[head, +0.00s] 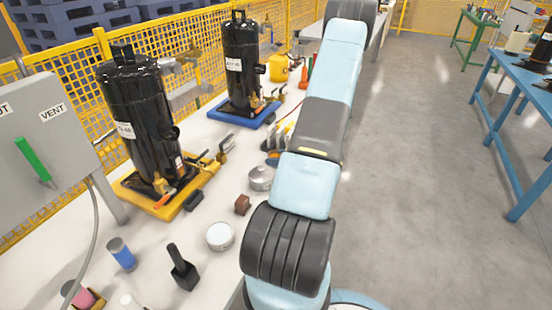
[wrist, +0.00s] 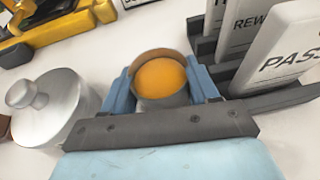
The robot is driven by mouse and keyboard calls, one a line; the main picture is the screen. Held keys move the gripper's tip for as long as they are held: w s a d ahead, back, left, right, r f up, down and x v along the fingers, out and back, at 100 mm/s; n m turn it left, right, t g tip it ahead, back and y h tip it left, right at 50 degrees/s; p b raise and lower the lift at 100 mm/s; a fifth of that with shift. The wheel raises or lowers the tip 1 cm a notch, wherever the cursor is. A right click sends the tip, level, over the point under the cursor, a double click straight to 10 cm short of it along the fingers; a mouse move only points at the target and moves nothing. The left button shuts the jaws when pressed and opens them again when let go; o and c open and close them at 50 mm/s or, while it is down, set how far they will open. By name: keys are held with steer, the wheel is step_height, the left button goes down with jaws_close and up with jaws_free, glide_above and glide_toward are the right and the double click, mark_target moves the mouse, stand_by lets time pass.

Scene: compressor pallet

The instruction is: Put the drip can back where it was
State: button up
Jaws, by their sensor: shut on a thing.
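My gripper (wrist: 162,88) is shut on a small round can, the drip can (wrist: 160,80), in the wrist view. The can has a brown rim, an orange inside and a grey lower body, and a blue finger lies on each side of it. My arm covers most of the gripper in the head view, where only a small piece shows beside the arm. I cannot tell whether the can touches the table or is held just above it.
A lidded metal pot (wrist: 50,105) stands close left of my gripper, also in the head view (head: 262,178). A dark rack (wrist: 265,100) with white cards (wrist: 290,50) is close right. Two black compressors (head: 140,115) (head: 240,65) stand behind. A white lid (head: 220,236) lies nearer.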

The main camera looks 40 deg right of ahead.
steer(key=o, duration=0.8)
steer(key=shift+o, duration=0.2)
